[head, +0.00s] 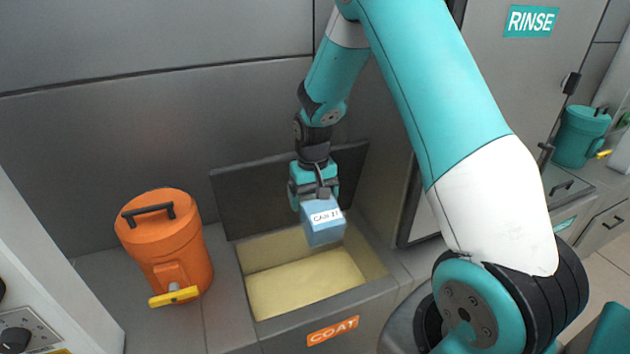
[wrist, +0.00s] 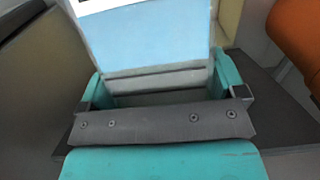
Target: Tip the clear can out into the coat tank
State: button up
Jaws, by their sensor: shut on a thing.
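The can (head: 324,228) is a blue box-like container with a white label, partly readable as "CAN 21" or similar. My gripper (head: 316,192) is shut on it and holds it over the open coat tank. The can looks slightly tilted in the head view. In the wrist view the can (wrist: 150,40) fills the space between the teal fingers. The coat tank (head: 375,287) is a grey bin with an orange COAT label and pale yellow contents or floor inside. Its dark lid (head: 240,203) stands open behind it. The can's mouth and contents cannot be made out.
An orange drum (head: 172,245) with a black handle and yellow tap stands left of the tank. A teal drum (head: 580,137) stands on the counter at far right, near the RINSE-labelled cabinet (head: 490,60). The grey wall is close behind the tank.

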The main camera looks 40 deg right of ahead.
jog(key=g+p, duration=0.1)
jog(key=w+g, duration=0.1)
jog(key=g+y+p, duration=0.1)
jog(key=shift+w+d+f+p, duration=0.2)
jog(key=shift+d+f+p, duration=0.05)
jog(key=shift+f+p, duration=0.1)
jog(key=shift+w+d+r+g+p, duration=0.15)
jog(key=shift+w+g+p, duration=0.35)
jog(key=shift+g, duration=0.6)
